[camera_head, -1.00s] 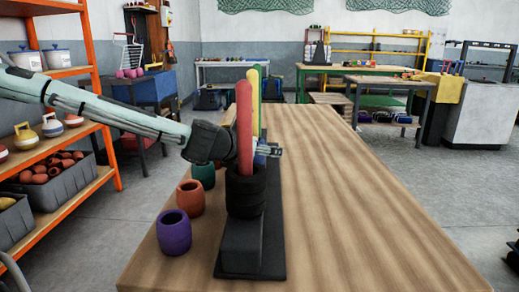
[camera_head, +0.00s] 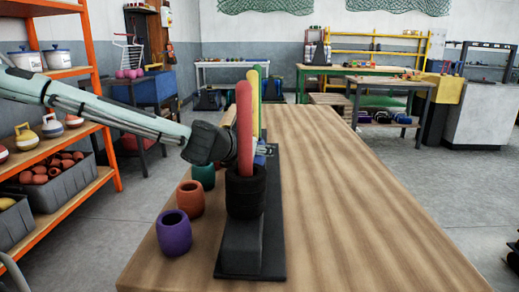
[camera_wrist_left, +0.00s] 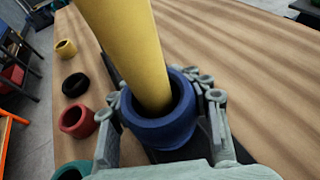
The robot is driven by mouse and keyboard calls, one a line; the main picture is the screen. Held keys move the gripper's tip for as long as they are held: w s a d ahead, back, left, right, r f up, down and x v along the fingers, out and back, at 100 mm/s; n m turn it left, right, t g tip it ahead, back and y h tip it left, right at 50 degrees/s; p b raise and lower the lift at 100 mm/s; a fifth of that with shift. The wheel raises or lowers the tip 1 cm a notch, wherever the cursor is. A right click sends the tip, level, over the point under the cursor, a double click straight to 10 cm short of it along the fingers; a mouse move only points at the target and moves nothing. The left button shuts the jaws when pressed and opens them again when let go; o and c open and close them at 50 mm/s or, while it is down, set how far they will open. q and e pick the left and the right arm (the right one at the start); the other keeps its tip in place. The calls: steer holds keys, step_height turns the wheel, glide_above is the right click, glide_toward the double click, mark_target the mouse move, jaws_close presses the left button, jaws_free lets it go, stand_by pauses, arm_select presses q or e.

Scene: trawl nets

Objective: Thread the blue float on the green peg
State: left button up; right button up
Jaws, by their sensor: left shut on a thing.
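The blue float (camera_wrist_left: 162,122) is held by my left gripper (camera_wrist_left: 165,100), whose fingers close on it from both sides. In the left wrist view the yellow peg (camera_wrist_left: 128,45) runs down into the float's opening, so the float appears to be around that peg. In the head view my left gripper (camera_head: 262,152) is behind the red peg (camera_head: 244,125), and only a bit of the blue float (camera_head: 260,160) shows. The green peg (camera_head: 258,70) stands behind the yellow peg (camera_head: 254,92), with only its upper edge visible. My right gripper is not in view.
The wrist view shows a black ring (camera_wrist_left: 75,85) and a yellow float (camera_wrist_left: 66,49). The table's right side is clear.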

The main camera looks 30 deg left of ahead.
arm_select(q)
steer(key=shift+c, duration=0.9)
steer(key=o, duration=1.4)
steer(key=shift+s, duration=0.1)
steer(key=v, duration=1)
steer(key=shift+r, duration=0.15)
steer(key=shift+v, duration=0.9)
